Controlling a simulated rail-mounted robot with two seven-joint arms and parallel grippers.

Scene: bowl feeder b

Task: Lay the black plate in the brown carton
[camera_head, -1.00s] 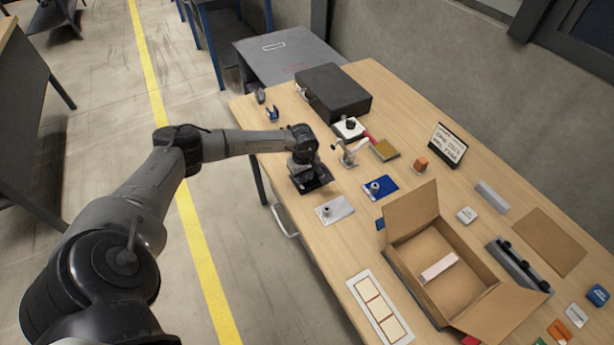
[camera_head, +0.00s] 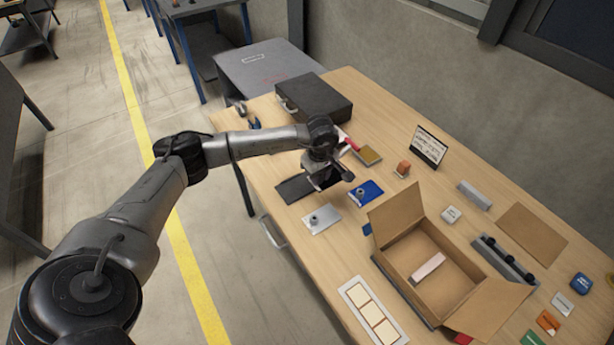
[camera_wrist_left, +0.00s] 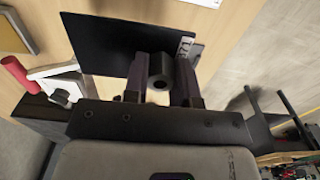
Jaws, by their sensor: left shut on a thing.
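In the left wrist view the plate (camera_wrist_left: 108,42) is a dark sheet with a grey round knob (camera_wrist_left: 160,72) and a pale label at one edge. My left gripper (camera_head: 322,180) is shut on the plate's knob, and its fingers partly hide the plate. Whether the plate is clear of the table is hard to tell. The brown carton (camera_head: 398,220) stands open to the right, flaps spread, with a pale pink block (camera_head: 428,267) inside. My right gripper is not in view.
A black case (camera_head: 316,100) is behind. A framed card strip (camera_head: 373,312) lies in front of the carton.

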